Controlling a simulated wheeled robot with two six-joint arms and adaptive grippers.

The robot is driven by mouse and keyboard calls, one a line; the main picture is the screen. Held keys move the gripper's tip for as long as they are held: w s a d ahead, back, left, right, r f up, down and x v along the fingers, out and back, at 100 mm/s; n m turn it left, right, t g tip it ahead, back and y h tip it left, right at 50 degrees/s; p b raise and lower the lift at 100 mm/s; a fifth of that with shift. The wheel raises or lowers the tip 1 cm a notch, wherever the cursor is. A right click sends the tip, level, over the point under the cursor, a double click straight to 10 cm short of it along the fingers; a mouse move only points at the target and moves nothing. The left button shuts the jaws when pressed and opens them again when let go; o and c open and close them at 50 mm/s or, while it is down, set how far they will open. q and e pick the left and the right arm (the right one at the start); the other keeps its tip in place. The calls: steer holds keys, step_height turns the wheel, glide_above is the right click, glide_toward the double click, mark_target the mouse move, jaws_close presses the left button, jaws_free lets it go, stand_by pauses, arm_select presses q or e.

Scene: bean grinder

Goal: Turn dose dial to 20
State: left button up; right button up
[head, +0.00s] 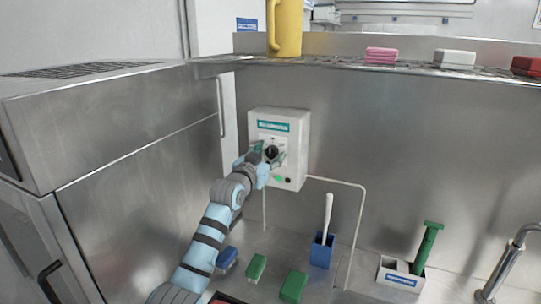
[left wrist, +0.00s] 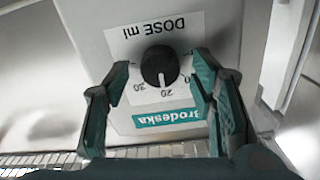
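The dose dial is a round black knob (left wrist: 158,65) on a white label marked "DOSE ml", seen upside down in the left wrist view. The numbers 10, 20 and 30 show below the knob, and its pale pointer mark lies close to the 20. The dial (head: 271,151) sits on the front of a white wall box (head: 292,120). My left gripper (left wrist: 162,68) is open, with one teal finger on each side of the knob and a visible gap to both. It also shows in front of the box in the head view (head: 267,153). My right gripper is out of view.
A green button (head: 279,179) and a dark button sit low on the box. A shelf (head: 350,66) with a yellow jug (head: 285,28) and coloured blocks runs above. Brushes, a blue holder (head: 322,250) and a tap (head: 508,262) stand on the counter below.

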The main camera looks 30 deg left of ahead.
arm_select(q)
steer(key=s, duration=1.2)
steer(key=shift+d, duration=0.3)
